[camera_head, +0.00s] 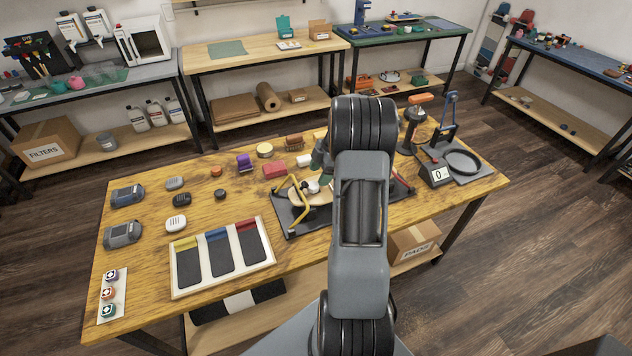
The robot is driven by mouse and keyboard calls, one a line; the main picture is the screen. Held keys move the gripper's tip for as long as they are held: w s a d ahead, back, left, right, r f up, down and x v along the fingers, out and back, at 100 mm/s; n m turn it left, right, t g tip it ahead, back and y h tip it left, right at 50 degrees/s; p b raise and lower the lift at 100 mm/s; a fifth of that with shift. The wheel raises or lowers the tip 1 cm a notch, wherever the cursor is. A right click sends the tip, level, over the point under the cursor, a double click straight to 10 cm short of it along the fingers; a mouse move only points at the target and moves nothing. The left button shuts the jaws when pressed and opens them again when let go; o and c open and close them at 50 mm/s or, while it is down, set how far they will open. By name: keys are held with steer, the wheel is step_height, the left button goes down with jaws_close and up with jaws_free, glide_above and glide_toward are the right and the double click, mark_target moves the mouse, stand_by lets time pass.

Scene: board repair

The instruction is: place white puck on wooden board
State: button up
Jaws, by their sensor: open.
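The wooden board (294,197) lies on a dark mat (284,220) at the middle of the workbench, between yellow bars. It is partly hidden by my arm. A small white rounded thing (312,187) shows at the board, just below my gripper; I cannot tell for certain whether it is the white puck. Another white rounded piece with slots (176,223) lies on the left of the bench. My gripper (318,163) is mostly hidden behind my arm, over the far part of the mat. It is open; its fingertips are not clear.
A tray with three dark strips (222,292) lies at the front. Grey boxy devices (122,235) and small pucks lie on the left. A scale (436,175) with a black ring stands on the right. Coloured blocks (274,169) stand behind the mat.

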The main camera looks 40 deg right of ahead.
steer(key=w+v, duration=0.1)
steer(key=v, duration=0.6)
steer(key=s+a+r+m+h, duration=0.1)
steer(key=s+a+r+m, duration=0.15)
steer(key=a+r, duration=0.4)
steer(key=s+a+m+t+h, duration=0.1)
steer(key=s+a+m, duration=0.5)
steer(key=a, duration=0.4)
steer(key=s+a+m+t+h, duration=0.1)
steer(key=s+a+m+h, duration=0.1)
steer(key=s+a+m, duration=0.4)
steer(key=s+a, duration=0.2)
steer(key=a, duration=0.2)
steer(key=shift+a+b, duration=0.3)
steer(key=shift+a, duration=0.1)
